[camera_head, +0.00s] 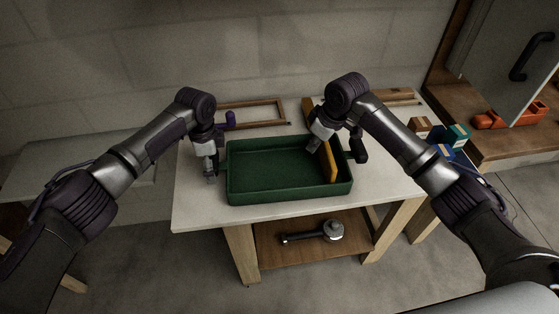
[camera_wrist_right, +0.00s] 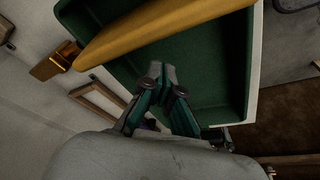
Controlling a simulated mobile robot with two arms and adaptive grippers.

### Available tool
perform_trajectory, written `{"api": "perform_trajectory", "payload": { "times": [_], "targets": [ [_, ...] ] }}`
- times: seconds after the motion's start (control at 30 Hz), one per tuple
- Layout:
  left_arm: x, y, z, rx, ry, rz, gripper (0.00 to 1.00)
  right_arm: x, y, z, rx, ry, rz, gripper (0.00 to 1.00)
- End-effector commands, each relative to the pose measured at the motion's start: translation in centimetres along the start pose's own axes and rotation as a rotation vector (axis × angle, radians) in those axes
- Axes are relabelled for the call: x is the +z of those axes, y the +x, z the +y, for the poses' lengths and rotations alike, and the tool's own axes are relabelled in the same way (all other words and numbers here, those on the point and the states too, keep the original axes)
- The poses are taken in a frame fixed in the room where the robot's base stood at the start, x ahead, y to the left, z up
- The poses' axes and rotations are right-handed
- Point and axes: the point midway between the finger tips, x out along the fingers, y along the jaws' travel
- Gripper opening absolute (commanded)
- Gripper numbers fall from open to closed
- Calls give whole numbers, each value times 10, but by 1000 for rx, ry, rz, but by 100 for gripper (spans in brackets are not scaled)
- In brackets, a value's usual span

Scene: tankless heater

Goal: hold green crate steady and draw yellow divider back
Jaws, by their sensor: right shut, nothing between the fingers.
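The green crate (camera_head: 270,180) stands on the white tabletop. The yellow divider (camera_head: 331,161) stands upright inside it near the right end. It also crosses the upper left of the right wrist view (camera_wrist_right: 165,22), with the green crate wall (camera_wrist_right: 236,60) to its right. My left gripper (camera_head: 209,178) is at the crate's left wall; its fingers are too small to tell open or shut, or whether they touch. My right gripper (camera_head: 314,143) is over the crate's back right part, left of the divider in the head view. In the wrist view its fingers (camera_wrist_right: 162,78) are shut and empty.
A wooden frame (camera_head: 255,113) lies behind the crate. Small boxes (camera_head: 447,138) stand at the table's right end. A metal tool (camera_head: 315,233) lies on the lower shelf. Bare tabletop shows in front of the crate.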

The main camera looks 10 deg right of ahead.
Motion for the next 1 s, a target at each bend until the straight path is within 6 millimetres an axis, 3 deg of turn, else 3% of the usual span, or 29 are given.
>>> {"api": "perform_trajectory", "payload": {
  "times": [0.43,0.97,1.0],
  "targets": [
    [1,2,1,3,-3,-3,26,-13,-41,1,0,0,1,0],
    [1,2,1,3,-2,-1,26,-14,-45,1,-1,0,0,0],
    [1,2,1,2,-2,-1,96,-14,-45,1,-1,0,0,0]
  ]
}}
